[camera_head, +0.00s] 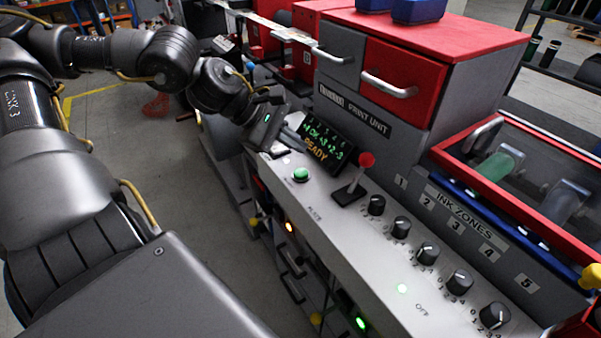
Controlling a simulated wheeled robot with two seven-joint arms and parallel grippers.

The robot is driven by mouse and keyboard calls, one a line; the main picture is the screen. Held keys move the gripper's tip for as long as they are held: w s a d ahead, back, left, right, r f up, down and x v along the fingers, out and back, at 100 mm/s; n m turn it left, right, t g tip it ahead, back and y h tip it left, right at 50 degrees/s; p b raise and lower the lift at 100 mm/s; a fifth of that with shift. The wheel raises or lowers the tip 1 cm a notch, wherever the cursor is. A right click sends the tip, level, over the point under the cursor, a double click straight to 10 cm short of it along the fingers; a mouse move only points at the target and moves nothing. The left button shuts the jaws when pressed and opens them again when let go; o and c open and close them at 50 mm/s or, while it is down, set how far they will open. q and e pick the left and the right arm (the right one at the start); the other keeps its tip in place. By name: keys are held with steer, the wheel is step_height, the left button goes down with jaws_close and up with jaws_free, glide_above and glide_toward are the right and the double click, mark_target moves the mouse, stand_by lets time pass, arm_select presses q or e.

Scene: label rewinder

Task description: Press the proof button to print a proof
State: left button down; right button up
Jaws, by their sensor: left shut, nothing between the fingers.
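A round green button (301,174) sits in a pale collar on the light grey sloped console panel (340,222). Its small label is too small to read, so I cannot tell whether it is the proof button. My left gripper (288,139) is shut and empty, near the panel's far end, beyond the green button and left of the display. It appears apart from the button. It covers part of the panel there. A display (322,143) reads "READY" in orange under green figures. My right gripper is not in view.
A red-knobbed lever (360,175) stands right of the green button. Several black ink-zone knobs (401,227) run toward the front right. A small green light (402,289) glows near the panel's front edge. The red and grey print unit (405,75) rises behind.

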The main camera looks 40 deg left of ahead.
mark_target(296, 172)
arm_select(q)
step_height(296, 172, down, 4)
steer(key=b, duration=0.3)
steer(key=shift+r, duration=0.1)
steer(key=shift+f+b, duration=0.2)
steer(key=shift+b, duration=0.15)
stand_by(0.6)
stand_by(0.9)
steer(key=shift+f+b, duration=0.35)
steer(key=shift+b, duration=0.5)
steer(key=shift+f+b, duration=0.55)
steer(key=shift+b, duration=0.25)
stand_by(0.6)
steer(key=shift+r, duration=0.95)
